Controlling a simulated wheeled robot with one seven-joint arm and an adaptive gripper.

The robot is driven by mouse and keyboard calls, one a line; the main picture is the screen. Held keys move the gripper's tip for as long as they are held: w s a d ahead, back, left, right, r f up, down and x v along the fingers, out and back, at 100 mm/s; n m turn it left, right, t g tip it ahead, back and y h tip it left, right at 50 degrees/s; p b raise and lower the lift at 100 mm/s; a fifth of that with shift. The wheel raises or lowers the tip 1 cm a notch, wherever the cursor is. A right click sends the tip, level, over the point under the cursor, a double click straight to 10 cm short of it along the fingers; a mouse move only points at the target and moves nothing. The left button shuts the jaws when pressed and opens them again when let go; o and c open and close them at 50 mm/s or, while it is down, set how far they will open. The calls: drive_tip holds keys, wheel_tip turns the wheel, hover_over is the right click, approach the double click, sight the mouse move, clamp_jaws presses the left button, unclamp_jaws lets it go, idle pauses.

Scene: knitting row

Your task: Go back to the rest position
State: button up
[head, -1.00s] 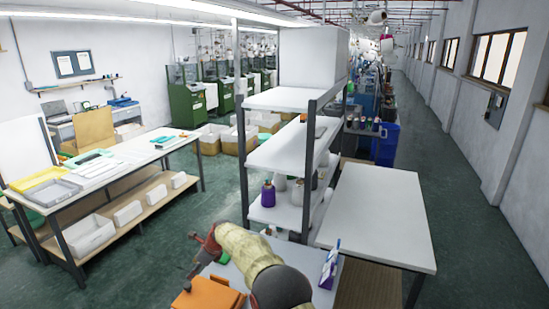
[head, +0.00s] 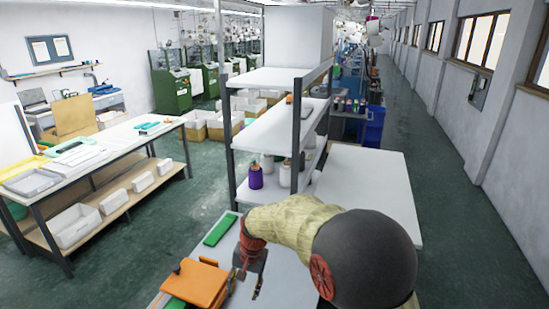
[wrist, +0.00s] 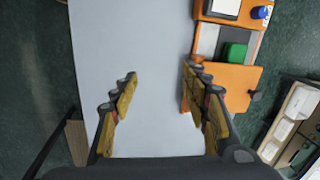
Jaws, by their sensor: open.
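My gripper (head: 248,276) hangs at the end of my arm over the white table top (head: 285,272) in the head view. In the wrist view my gripper (wrist: 160,95) shows two fingers spread wide apart, with only bare table surface (wrist: 150,50) between them. It is open and empty. The right finger is close to an orange case (wrist: 235,85) in the wrist view; I cannot tell whether they touch. The orange case also shows left of my gripper in the head view (head: 198,284).
A green flat item (head: 221,229) lies at the table's far left. A white shelf rack (head: 275,130) with a purple cone (head: 255,178) rises behind. A long workbench (head: 120,143) stands left. A white table (head: 365,185) stands right. Green floor (head: 440,200) is free at the far right.

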drive_tip(key=s+d+r+t+b, duration=0.2)
drive_tip(key=s+d+b, duration=0.1)
drive_tip(key=s+d, duration=0.6)
drive_tip(key=s+d+r+n+t+h+b, duration=0.1)
drive_tip(key=s+d+r+b, duration=0.2)
drive_tip(key=s+d, duration=0.6)
drive_tip(key=s+d+r+n+t+h+b, duration=0.1)
drive_tip(key=s+d+b, duration=0.4)
drive_tip(key=s+d, duration=0.5)
drive_tip(key=shift+d+r+t, duration=0.2)
drive_tip(key=shift+r+t, duration=0.6)
drive_tip(key=shift+r, duration=0.2)
